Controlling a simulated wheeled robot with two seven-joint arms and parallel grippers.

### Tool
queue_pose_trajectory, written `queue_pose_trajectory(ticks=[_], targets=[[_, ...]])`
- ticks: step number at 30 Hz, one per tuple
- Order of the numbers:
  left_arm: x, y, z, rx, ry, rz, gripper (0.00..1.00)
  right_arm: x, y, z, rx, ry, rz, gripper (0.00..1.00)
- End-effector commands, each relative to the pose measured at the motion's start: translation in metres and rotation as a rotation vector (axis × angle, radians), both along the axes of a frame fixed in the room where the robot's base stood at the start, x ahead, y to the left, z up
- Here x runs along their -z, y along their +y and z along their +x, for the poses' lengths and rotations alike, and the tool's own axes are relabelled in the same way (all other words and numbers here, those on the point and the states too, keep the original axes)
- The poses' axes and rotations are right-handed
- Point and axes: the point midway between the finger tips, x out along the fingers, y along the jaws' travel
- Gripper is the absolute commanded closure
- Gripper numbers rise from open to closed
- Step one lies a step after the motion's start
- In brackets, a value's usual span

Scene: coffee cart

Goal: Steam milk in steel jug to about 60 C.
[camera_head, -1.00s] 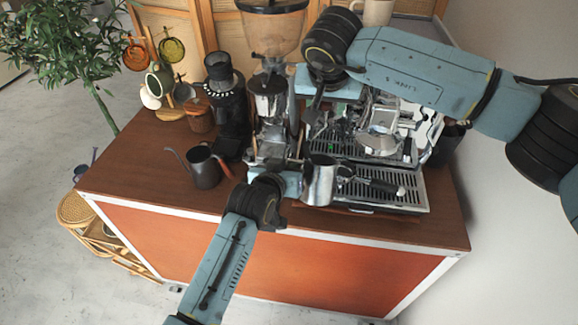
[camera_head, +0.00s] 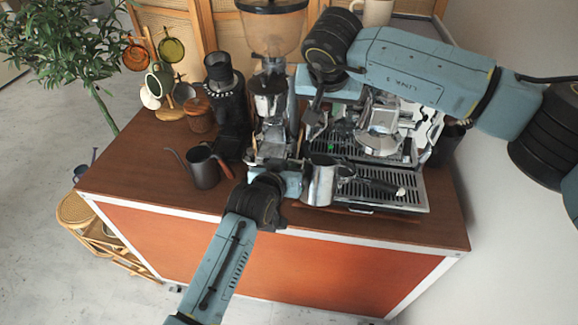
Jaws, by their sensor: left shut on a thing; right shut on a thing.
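The steel jug (camera_head: 321,180) stands upright at the front left of the espresso machine's drip tray (camera_head: 385,187). My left gripper (camera_head: 299,183) comes in from the lower left and is shut on the jug. The milk inside the jug cannot be made out. My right gripper (camera_head: 316,108) reaches down at the left side of the espresso machine (camera_head: 385,130). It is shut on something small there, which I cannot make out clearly. The steam wand is not clearly visible.
A coffee grinder (camera_head: 270,95) stands left of the machine. A dark gooseneck kettle (camera_head: 203,168), a black grinder (camera_head: 228,100) and a wooden canister (camera_head: 198,115) stand further left. A mug rack (camera_head: 160,75) is at the back left. The wooden counter (camera_head: 130,165) is bare at the left.

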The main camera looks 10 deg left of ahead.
Motion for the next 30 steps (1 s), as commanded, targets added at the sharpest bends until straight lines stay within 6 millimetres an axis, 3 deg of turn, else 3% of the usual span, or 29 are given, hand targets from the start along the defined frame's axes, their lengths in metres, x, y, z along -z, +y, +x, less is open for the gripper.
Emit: queue_pose_trajectory(ticks=[1,17,30], targets=[[-0.010,-0.003,0.003,0.002,-0.021,-0.012,1.00,0.000,0.000,0.000,0.000,0.000,0.000,0.94],[-0.010,-0.003,0.003,0.002,-0.021,-0.012,1.00,-0.002,0.000,0.000,0.000,0.000,-0.001,0.94],[-0.010,-0.002,0.003,0.001,-0.021,-0.012,1.00,-0.020,0.000,0.006,0.002,-0.007,0.001,0.93]])
